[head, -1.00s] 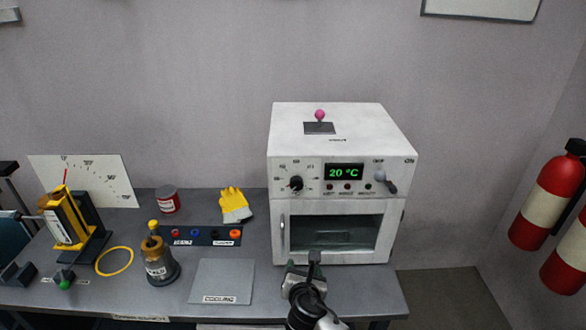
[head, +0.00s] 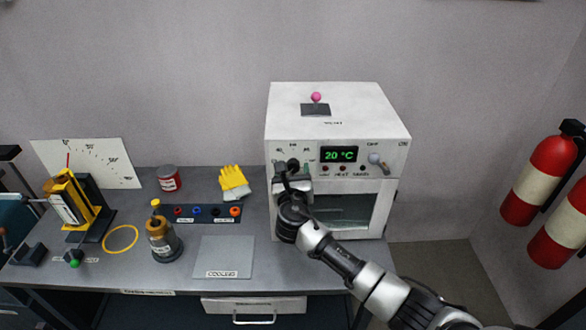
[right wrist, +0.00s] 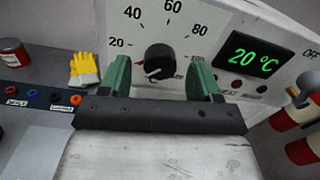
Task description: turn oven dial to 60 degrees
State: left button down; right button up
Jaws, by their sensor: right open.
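The oven (head: 340,110) is a white box on the bench with a green 20 °C display (head: 339,155). Its black dial (right wrist: 160,60) shows in the right wrist view under a scale marked 20, 40, 60 and 80. A pale mark shows on the dial's lower left. My right gripper (right wrist: 160,66) is open, its two green fingers on either side of the dial, with gaps visible between them and the knob. In the head view my right gripper (head: 292,177) is at the oven's left front and partly covers the dial. My left gripper is not in view.
A lever (head: 378,160) sits at the panel's right, and a pink-knobbed lever (head: 316,98) on the oven top. Fire extinguishers (head: 540,180) hang at right.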

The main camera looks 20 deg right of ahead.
jog(key=shift+w+d, duration=0.15)
jog(key=shift+w, duration=0.35)
jog(key=c, duration=0.9)
